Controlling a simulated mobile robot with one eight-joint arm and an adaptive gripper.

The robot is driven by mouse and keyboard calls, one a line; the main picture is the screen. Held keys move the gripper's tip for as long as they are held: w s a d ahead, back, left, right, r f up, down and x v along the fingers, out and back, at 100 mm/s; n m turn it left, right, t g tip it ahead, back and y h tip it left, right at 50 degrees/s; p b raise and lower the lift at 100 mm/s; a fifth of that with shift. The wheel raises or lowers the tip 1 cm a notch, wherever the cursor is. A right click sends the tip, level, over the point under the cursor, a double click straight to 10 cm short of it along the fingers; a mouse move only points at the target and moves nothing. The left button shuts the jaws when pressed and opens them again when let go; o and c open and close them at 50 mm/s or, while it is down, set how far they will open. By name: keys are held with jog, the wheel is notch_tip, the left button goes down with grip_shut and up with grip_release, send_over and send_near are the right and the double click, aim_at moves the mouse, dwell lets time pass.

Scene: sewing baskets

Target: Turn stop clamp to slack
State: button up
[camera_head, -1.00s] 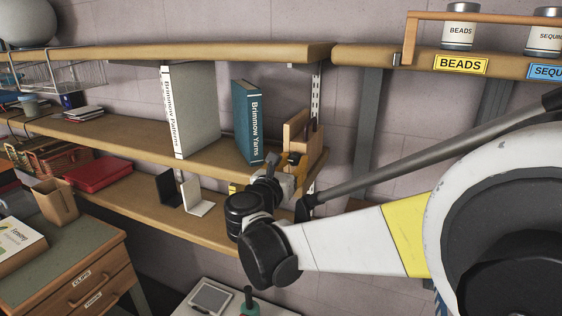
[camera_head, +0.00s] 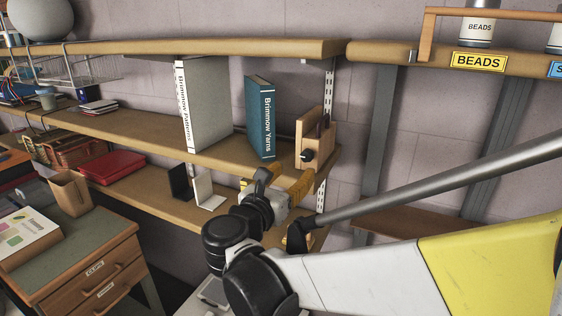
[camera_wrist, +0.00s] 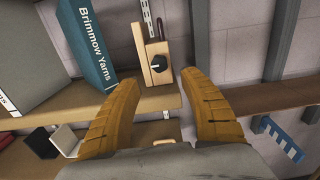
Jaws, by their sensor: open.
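The stop clamp appears to be the light wooden block with a round black knob (camera_head: 307,156) at the right end of the middle shelf. In the wrist view, its wooden body (camera_wrist: 152,50) stands upright and the knob (camera_wrist: 158,64) faces me, with a light pointer mark on it. My gripper (camera_wrist: 158,88) has yellow-brown fingers spread wide apart, empty, below and in front of the block. In the head view my gripper (camera_head: 283,184) is just below the shelf edge, apart from the knob.
The middle shelf edge (camera_head: 225,162) runs just above my gripper. Black and white bookends (camera_head: 203,192) stand on the lower shelf.

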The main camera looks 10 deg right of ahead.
jog(key=v, duration=0.3)
jog(key=shift+w, duration=0.1)
jog(key=s+d+f+m+g+y+b, duration=0.4)
jog(key=s+d+f+m, duration=0.3)
jog(key=d+f+m, duration=0.4)
jog(key=s+a+f+m+g+y+b, duration=0.3)
jog(key=s+f+m+y, duration=0.3)
jog(key=s+f+m, duration=0.6)
jog(key=s+m, duration=0.1)
jog(key=m, duration=0.5)
jog(key=shift+a+y+b, duration=0.3)
jog(key=shift+a, duration=0.1)
